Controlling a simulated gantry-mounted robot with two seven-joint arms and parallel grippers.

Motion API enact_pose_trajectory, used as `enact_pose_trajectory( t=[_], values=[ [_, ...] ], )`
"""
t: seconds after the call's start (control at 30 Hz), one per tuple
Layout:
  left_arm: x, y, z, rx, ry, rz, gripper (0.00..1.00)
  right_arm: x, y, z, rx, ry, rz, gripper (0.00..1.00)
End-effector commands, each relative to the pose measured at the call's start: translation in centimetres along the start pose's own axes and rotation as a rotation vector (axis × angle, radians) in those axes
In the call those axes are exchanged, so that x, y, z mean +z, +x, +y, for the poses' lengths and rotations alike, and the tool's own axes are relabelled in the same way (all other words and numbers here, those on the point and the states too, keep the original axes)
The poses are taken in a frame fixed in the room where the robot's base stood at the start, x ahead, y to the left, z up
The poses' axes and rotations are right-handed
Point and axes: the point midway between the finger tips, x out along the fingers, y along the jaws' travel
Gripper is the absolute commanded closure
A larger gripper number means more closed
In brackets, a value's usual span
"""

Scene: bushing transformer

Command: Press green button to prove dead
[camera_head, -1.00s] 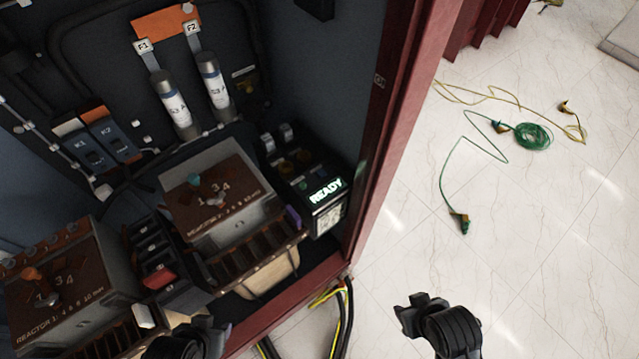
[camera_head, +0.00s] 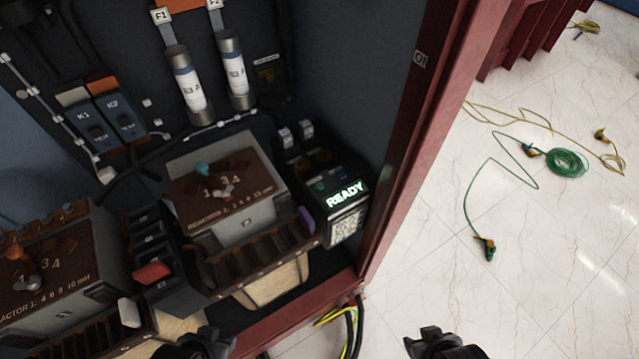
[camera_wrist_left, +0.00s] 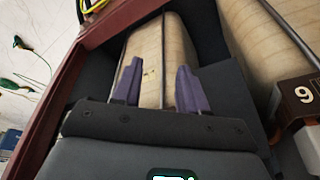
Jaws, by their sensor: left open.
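The tester unit (camera_head: 322,200) stands at the right of the cabinet, its display lit with "READY" above a printed code label. A small green button-like spot (camera_head: 320,186) shows on its dark sloping top, too small to make out clearly. My left gripper (camera_head: 195,345) is low in the head view, in front of the cabinet, left of and apart from the unit. In the left wrist view its two purple fingers (camera_wrist_left: 158,85) are spread, with a wood-coloured block behind them. My right gripper (camera_head: 440,342) is over the floor at the bottom, right of the cabinet; its jaw opening is unclear.
The red cabinet frame (camera_head: 405,150) rises right of the unit. Two reactor boxes (camera_head: 225,190) and a red switch (camera_head: 152,272) are on the left. Cables (camera_head: 350,325) come out below the sill. Green (camera_head: 567,162) and yellow leads lie on the floor.

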Motion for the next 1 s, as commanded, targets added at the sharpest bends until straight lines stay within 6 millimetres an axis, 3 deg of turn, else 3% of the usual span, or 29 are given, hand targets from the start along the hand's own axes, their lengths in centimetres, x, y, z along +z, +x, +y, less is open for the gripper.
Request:
enact_pose_trajectory(
  t=[0.03, 0.27, 1.0],
  values=[
    [0.00, 0.01, 0.01, 0.000, 0.000, 0.000, 0.64, 0.01, 0.02, 0.03, 0.001, -0.001, 0.000, 0.57],
    [0.02, 0.05, 0.02, 0.000, 0.000, -0.001, 0.99, 0.03, 0.05, 0.04, 0.001, -0.001, -0.001, 0.57],
    [0.06, 0.09, 0.01, 0.000, 0.001, -0.002, 1.00, -0.01, 0.07, -0.20, -0.006, 0.008, -0.001, 0.57]
  ],
)
